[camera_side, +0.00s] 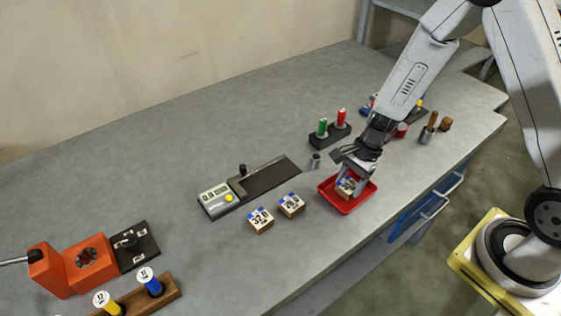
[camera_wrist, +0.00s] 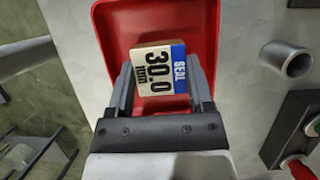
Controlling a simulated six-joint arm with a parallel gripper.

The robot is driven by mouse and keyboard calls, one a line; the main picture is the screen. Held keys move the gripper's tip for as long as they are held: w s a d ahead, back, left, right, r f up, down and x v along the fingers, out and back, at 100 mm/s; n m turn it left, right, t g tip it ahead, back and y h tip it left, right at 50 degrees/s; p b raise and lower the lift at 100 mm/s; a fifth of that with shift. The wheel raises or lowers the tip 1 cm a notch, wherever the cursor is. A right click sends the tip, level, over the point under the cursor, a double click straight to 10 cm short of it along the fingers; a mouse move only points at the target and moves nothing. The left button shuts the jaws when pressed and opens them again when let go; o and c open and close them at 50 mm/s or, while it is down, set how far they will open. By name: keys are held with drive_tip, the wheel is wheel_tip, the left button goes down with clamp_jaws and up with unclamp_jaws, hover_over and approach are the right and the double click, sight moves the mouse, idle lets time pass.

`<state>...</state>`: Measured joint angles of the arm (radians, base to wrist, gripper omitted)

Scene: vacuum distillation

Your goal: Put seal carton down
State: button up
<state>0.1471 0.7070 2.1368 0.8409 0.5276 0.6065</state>
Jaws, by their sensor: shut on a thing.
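The seal carton (camera_wrist: 158,72) is a small box with a white and blue top reading "SEAL 30.0 mm" in the wrist view. In the side view the carton (camera_side: 346,186) shows low within the red tray (camera_side: 362,203). My gripper (camera_side: 350,178) is over the tray with its fingers around the carton. In the wrist view my gripper (camera_wrist: 160,88) is shut on the carton, one finger on each side. The red tray (camera_wrist: 115,30) surrounds the carton in that view. I cannot tell whether the carton's underside touches the tray floor.
Two similar cartons, one marked 32.0 (camera_side: 260,220) and another (camera_side: 291,205), stand left of the tray. A measuring device (camera_side: 216,200) lies beyond them. A small metal cylinder (camera_side: 315,161) and a block with green and red vials (camera_side: 330,135) stand behind the tray.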

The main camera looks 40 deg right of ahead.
drive_tip(key=shift+f, duration=0.15)
drive_tip(key=o, duration=1.2)
drive_tip(key=shift+v, duration=6.2)
drive_tip(key=shift+s, duration=0.1)
drive_tip(key=s+a+n+t+h, duration=0.1)
drive_tip(key=s+n, duration=0.1)
drive_tip(key=n, duration=0.4)
drive_tip(key=s+a+r+n+t+h, duration=0.1)
drive_tip(key=s+n+h, duration=0.1)
drive_tip(key=n, duration=0.3)
drive_tip(key=s+a+r+n+h, duration=0.1)
drive_tip(key=s+n, duration=0.1)
drive_tip(key=n, duration=0.4)
drive_tip(key=shift+s+r+n+t, duration=0.1)
drive_tip(key=shift+s+n+t, duration=0.2)
drive_tip(key=shift+s+t, duration=0.1)
